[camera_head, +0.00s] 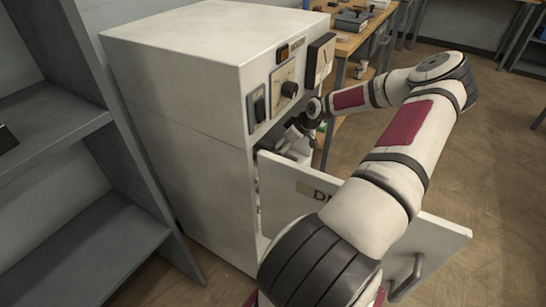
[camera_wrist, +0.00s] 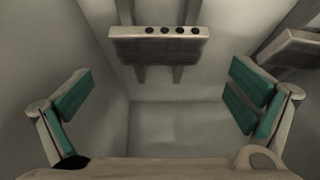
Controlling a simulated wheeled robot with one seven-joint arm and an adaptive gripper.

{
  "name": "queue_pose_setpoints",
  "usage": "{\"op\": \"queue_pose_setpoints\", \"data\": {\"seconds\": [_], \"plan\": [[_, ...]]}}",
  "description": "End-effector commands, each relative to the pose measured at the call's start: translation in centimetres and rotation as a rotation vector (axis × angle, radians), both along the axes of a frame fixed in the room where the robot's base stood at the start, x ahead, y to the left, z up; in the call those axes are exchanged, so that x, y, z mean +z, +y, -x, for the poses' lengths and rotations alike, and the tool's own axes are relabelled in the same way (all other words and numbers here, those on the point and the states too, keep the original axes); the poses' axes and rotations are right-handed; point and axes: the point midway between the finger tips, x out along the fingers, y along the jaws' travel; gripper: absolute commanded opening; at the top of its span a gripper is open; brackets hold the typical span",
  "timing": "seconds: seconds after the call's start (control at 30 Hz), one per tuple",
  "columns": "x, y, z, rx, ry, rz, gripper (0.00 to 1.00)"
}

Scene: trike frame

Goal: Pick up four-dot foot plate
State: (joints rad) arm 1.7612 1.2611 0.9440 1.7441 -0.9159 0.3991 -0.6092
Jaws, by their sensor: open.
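The four-dot foot plate (camera_wrist: 160,47) is in the upper middle of the wrist view. It is a pale bar with a row of dark dots along its front edge, resting across two rails inside the cabinet. My gripper (camera_wrist: 160,92) is open and empty, with its teal-padded fingers spread wide to the left and right. The plate is ahead of the fingers and apart from them. In the head view my wrist (camera_head: 300,130) reaches into the cabinet opening behind the door, which hides the fingertips and the plate.
A second pale plate (camera_wrist: 292,52) is at the right edge of the wrist view, partly cut off. The cabinet (camera_head: 190,150) has its lower door (camera_head: 440,240) hanging open beside my arm. Grey shelves (camera_head: 95,245) stand left; a wooden workbench (camera_head: 350,42) stands behind.

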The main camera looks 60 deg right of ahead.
Motion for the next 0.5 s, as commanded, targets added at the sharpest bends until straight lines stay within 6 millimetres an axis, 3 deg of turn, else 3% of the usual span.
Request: {"op": "queue_pose_setpoints", "data": {"seconds": [0.2, 0.5], "plan": [[-3.2, 0.0, -1.3, 0.002, 0.000, -0.003, 1.00], [-4.3, 0.0, -2.2, 0.000, 0.000, -0.001, 1.00]]}}
